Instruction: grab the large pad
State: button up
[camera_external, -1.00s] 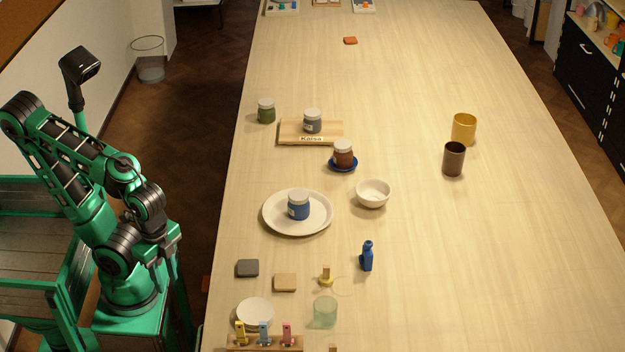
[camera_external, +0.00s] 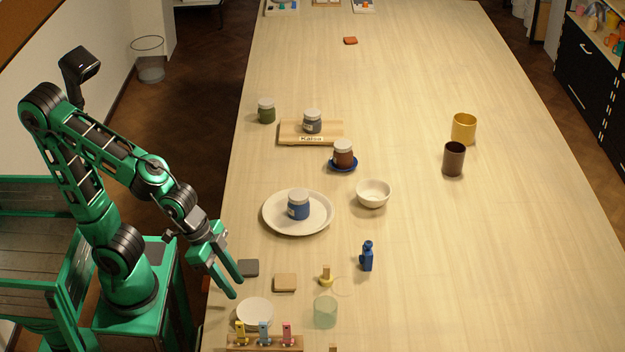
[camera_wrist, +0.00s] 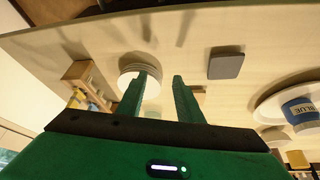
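Two pads lie near the table's left edge: a dark grey pad (camera_external: 248,268) and a tan pad (camera_external: 285,282) to its right, close in size. In the wrist view the grey pad (camera_wrist: 226,64) lies flat, right of and beyond the fingers; the tan one is mostly hidden behind the right finger. My gripper (camera_external: 231,280) is open and empty above the table's left edge, left of the grey pad. In the wrist view my gripper (camera_wrist: 158,82) has a clear gap between its fingers.
A large plate (camera_external: 270,212) holds a blue jar (camera_external: 298,205). A green glass (camera_external: 325,312) and a blue bottle (camera_external: 367,257) stand right of the pads.

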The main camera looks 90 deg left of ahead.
aim_at(340, 281)
jog(key=w+a+t, duration=0.1)
jog(key=w, duration=0.3)
jog(key=w+a+n+t, duration=0.1)
jog(key=w+t, duration=0.1)
jog(key=w, duration=0.2)
jog(key=w+a+n+t, duration=0.1)
jog(key=w, duration=0.3)
jog(key=shift+w+a+t+y, duration=0.15)
jog(key=shift+w+t+y, duration=0.1)
jog(key=shift+t+y, duration=0.05)
jog(key=w+a+t, duration=0.1)
jog(key=w, duration=0.1)
jog(key=w+a+r+t, duration=0.1)
jog(key=w, duration=0.1)
jog(key=w+a+r+n+t+y, duration=0.1)
jog(key=w, duration=0.2)
jog(key=shift+a, duration=0.2)
jog(key=f, duration=0.2)
jog(key=f+t, duration=0.1)
jog(key=shift+w+a+f, duration=0.2)
jog(key=shift+w+f, duration=0.15)
jog(key=shift+f, duration=0.25)
jog(key=shift+w+f, duration=0.15)
jog(key=shift+x, duration=3.55)
grip_shut()
